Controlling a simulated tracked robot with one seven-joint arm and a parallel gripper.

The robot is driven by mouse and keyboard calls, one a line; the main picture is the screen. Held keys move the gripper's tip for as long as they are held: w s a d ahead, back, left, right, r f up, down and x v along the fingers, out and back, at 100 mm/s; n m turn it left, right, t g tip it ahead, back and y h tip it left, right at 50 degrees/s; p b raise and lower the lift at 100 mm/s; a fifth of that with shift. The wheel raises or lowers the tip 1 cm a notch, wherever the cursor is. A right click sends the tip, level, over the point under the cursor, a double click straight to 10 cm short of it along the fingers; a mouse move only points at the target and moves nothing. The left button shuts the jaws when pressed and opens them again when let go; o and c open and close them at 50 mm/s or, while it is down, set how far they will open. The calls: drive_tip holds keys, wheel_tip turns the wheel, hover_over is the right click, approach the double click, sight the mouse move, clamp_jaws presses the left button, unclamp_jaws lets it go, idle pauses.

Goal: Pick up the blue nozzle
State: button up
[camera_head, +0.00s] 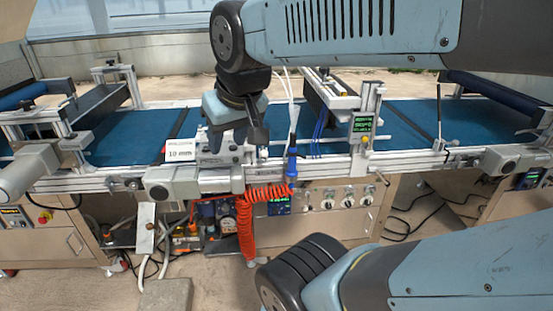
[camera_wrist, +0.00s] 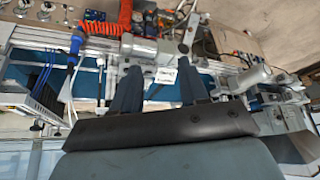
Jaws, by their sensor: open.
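The blue nozzle (camera_head: 291,163) hangs upright at the front rail of the seeder, with white tubing above it and the red coiled hose close by. It also shows in the wrist view (camera_wrist: 74,47), to the left of both fingers. My gripper (camera_head: 238,140) is in front of the belt line, a little left of the nozzle in the head view and apart from it. In the wrist view my gripper (camera_wrist: 157,76) has its two dark fingers spread with nothing between them. The nozzle's tip is too small to make out.
The red coiled hose (camera_head: 246,222) hangs below the rail. A grey motor box (camera_head: 172,185) and a white label (camera_head: 180,150) are left of my gripper. A post with a green display (camera_head: 362,124) stands right of the nozzle. The blue belt (camera_head: 410,118) is bare.

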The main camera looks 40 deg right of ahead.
drive_tip(key=shift+o, duration=0.8)
drive_tip(key=shift+w+d+f, duration=0.15)
drive_tip(key=shift+d+f, duration=0.15)
drive_tip(key=n+h, duration=1.7)
drive_tip(key=n, duration=0.4)
approach(291, 147)
drive_tip(key=x, duration=1.1)
drive_tip(key=shift+d+r, duration=0.1)
drive_tip(key=shift+d, duration=0.15)
drive_tip(key=shift+c, duration=0.3)
